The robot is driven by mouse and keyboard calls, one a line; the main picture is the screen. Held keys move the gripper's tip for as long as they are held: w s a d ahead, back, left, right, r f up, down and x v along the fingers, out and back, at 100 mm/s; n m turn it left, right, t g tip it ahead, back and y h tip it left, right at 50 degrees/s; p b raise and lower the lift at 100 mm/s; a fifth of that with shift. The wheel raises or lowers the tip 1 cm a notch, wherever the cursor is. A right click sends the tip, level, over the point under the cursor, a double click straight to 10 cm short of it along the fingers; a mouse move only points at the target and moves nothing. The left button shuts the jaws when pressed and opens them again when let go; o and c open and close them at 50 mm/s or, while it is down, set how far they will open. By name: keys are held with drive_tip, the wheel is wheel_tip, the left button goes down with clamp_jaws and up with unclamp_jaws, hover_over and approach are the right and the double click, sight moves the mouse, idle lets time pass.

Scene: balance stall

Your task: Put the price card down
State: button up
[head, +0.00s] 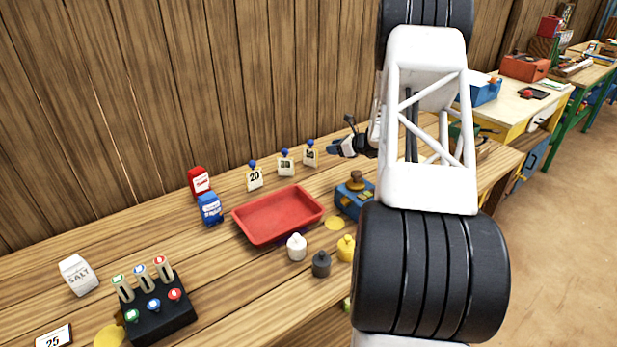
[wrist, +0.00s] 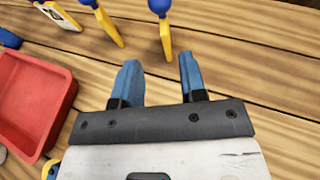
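Three price cards with yellow backs and blue ball tops stand in a row behind the red tray: the left card, reading 20 (head: 254,178), the middle card (head: 286,166) and the right card (head: 310,156). My gripper (head: 340,148) is just right of the right card. In the wrist view, my gripper (wrist: 158,64) has its two blue fingers apart with nothing between them. The right card (wrist: 166,38) shows nearly edge-on just beyond the fingertips, apart from them. A white card reading 25 (head: 53,338) lies at the table's front left.
The red tray (head: 270,238) stands in front of the cards, with a blue scale-like box (head: 352,200) to its right. Red (head: 199,182) and blue (head: 209,209) packets stand left. White (head: 297,248), dark (head: 321,264) and yellow (head: 346,249) weights stand in front. A wooden wall is behind.

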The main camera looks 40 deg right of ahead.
drive_tip(key=s+a+r+n+g+y, duration=0.15)
drive_tip(key=a+r+n, duration=0.35)
drive_tip(key=a, duration=0.6)
drive_tip(key=s+a+r+n+g+y, duration=0.1)
drive_tip(key=a+r+n+g, duration=0.2)
drive_tip(key=a+r, duration=0.55)
drive_tip(key=s+a+r+n+g, duration=0.1)
drive_tip(key=s+a+r+n, duration=0.15)
drive_tip(key=a, duration=0.35)
drive_tip(key=s+a+r+n+g+h, duration=0.1)
drive_tip(key=s+a+n, duration=0.1)
drive_tip(key=s+a, duration=0.3)
drive_tip(key=s+a+r+n+g, duration=0.1)
drive_tip(key=s+a+r+n, duration=0.15)
drive_tip(key=a, duration=0.55)
drive_tip(key=s+a+r+n+g+h, duration=0.3)
drive_tip(key=s+a+n, duration=0.5)
drive_tip(key=s+a, duration=0.55)
drive_tip(key=s+a+f+n+h, duration=0.1)
drive_tip(key=s+n+h, duration=0.3)
drive_tip(key=s, duration=1.4)
drive_tip(key=a+n, duration=0.1)
drive_tip(key=n, duration=0.3)
drive_tip(key=shift+s+a+t, duration=0.15)
drive_tip(key=shift+a+t, duration=0.05)
drive_tip(key=shift+t, duration=0.15)
